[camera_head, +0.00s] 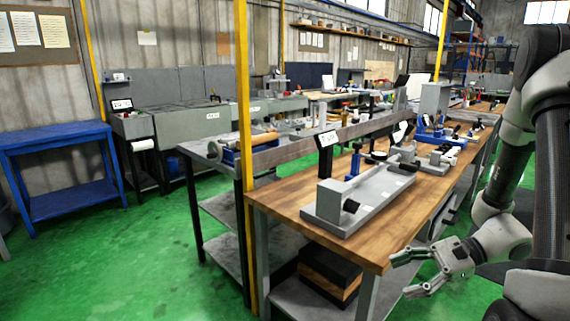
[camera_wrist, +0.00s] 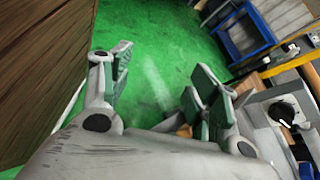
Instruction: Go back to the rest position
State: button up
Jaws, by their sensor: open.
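My gripper (camera_head: 405,273) is at the lower right in the head view, beside the near corner of the wooden workbench (camera_head: 283,195) and around the height of its top. Its fingers point left, stand apart and hold nothing. In the wrist view my gripper (camera_wrist: 158,85) shows two spread fingers with green floor between them. The grey grinder fixture (camera_head: 375,197) lies on the bench top, to the upper left of my gripper and apart from it. My arm rises along the right edge of the head view.
A blue table (camera_head: 60,133) stands at the left. A yellow post (camera_head: 243,110) rises by the bench's left end. A box with dark and wood-coloured layers (camera_head: 329,275) lies on the lower shelf. Green floor (camera_head: 185,270) is free at front left. In the wrist view, a brown wooden surface (camera_wrist: 45,75) fills the left.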

jog(key=s+d+r+n+g+h, duration=0.3)
jog(key=s+d+r+n+h, duration=0.5)
jog(key=s+r+n+h, duration=0.1)
notch_tip(320, 180, up, 13)
jog(key=s+n+t+h, duration=0.1)
jog(key=n+t+h, duration=0.2)
jog(key=n+t, duration=0.3)
jog(key=shift+s+a+f+t+h, duration=0.15)
jog(key=shift+s+t+h, duration=0.15)
jog(key=shift+h, duration=0.1)
jog(key=shift+c, duration=0.2)
dwell(1.7)
